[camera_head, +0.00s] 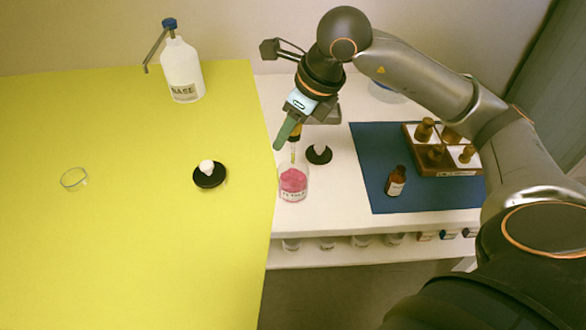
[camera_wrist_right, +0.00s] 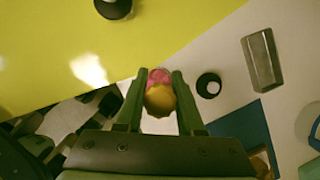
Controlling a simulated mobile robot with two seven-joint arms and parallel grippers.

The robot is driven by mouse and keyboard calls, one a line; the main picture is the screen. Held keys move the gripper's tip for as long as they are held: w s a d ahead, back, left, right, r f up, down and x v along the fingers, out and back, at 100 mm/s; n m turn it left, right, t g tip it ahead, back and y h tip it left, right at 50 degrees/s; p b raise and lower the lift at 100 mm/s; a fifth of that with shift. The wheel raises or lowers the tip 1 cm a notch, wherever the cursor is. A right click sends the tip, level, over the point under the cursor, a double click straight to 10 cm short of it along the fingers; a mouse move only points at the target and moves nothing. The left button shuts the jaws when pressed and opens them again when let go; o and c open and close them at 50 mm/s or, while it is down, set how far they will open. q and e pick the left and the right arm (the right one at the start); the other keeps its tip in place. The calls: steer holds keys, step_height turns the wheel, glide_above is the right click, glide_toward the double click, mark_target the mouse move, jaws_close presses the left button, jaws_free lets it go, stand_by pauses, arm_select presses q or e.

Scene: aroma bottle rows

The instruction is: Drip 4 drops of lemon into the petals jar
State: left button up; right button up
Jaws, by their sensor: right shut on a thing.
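My right gripper (camera_head: 290,134) is above the petals jar (camera_head: 292,186), a small clear labelled jar with pink contents on the white table. It is shut on a dropper (camera_head: 294,152), whose thin tip points down at the jar's mouth. In the right wrist view the green fingers (camera_wrist_right: 159,98) hold the dropper's yellow bulb (camera_wrist_right: 159,102), with the pink petals (camera_wrist_right: 160,76) behind it. No drop can be made out. A brown bottle (camera_head: 396,181) with a white label stands on the blue mat; its label is too small to read. My left gripper is not in view.
A wooden rack (camera_head: 465,171) with several brown bottles is at the right of the blue mat (camera_head: 375,160). Black discs with white knobs lie near the jar (camera_head: 319,154) and on the yellow surface (camera_head: 209,175). A BASE pump bottle (camera_head: 182,70) and clear ring (camera_head: 74,178) are left.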

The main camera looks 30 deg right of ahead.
steer(key=shift+r+p, duration=1.5)
steer(key=shift+r, duration=0.55)
